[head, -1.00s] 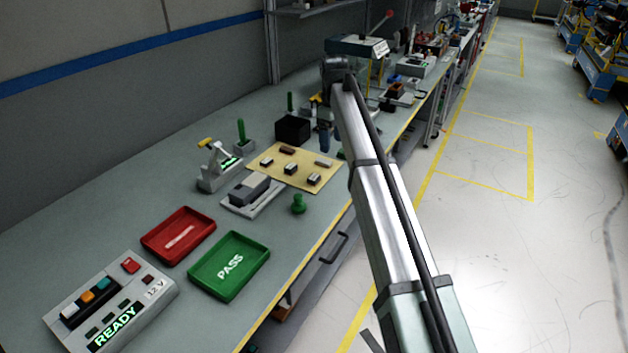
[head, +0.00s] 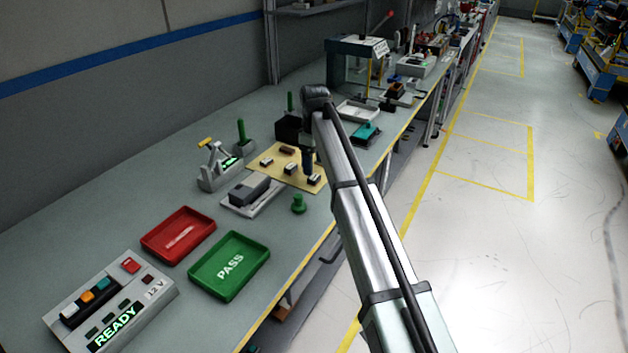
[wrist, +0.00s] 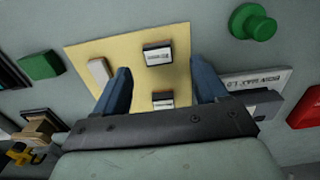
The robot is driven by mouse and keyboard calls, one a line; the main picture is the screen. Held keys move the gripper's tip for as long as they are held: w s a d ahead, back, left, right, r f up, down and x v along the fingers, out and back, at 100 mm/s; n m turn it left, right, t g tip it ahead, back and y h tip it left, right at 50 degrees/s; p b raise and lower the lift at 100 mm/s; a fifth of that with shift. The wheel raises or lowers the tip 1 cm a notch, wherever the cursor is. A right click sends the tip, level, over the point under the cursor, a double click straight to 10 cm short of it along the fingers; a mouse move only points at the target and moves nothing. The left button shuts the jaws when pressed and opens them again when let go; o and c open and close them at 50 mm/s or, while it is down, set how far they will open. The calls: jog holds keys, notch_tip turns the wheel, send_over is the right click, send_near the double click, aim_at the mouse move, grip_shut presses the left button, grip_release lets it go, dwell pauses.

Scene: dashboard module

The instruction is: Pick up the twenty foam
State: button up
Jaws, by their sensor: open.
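Several small blocks lie on a yellow mat (head: 268,173). Two dark-sided blocks with white tops, one block (wrist: 158,54) and another block (wrist: 163,99), show between my fingers in the wrist view; their small lettering is unreadable. A plain pale block (wrist: 98,70) lies left of my left finger. A brown block (head: 287,150) lies at the mat's back in the head view. I cannot tell which piece is the twenty foam. My gripper (wrist: 161,67) is open and empty above the mat, pointing down; it also shows in the head view (head: 309,172).
A green knob (head: 299,203) stands beside the mat's near corner. A grey fixture (head: 252,194) sits in front of the mat, with a red tray (head: 178,235) and a green PASS tray (head: 229,266) nearer. A black box (head: 289,128) stands behind.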

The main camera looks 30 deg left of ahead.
aim_at(314, 177)
jog(key=shift+w+a+f, duration=0.15)
jog(key=shift+f, duration=2.5)
jog(key=c, duration=1.1)
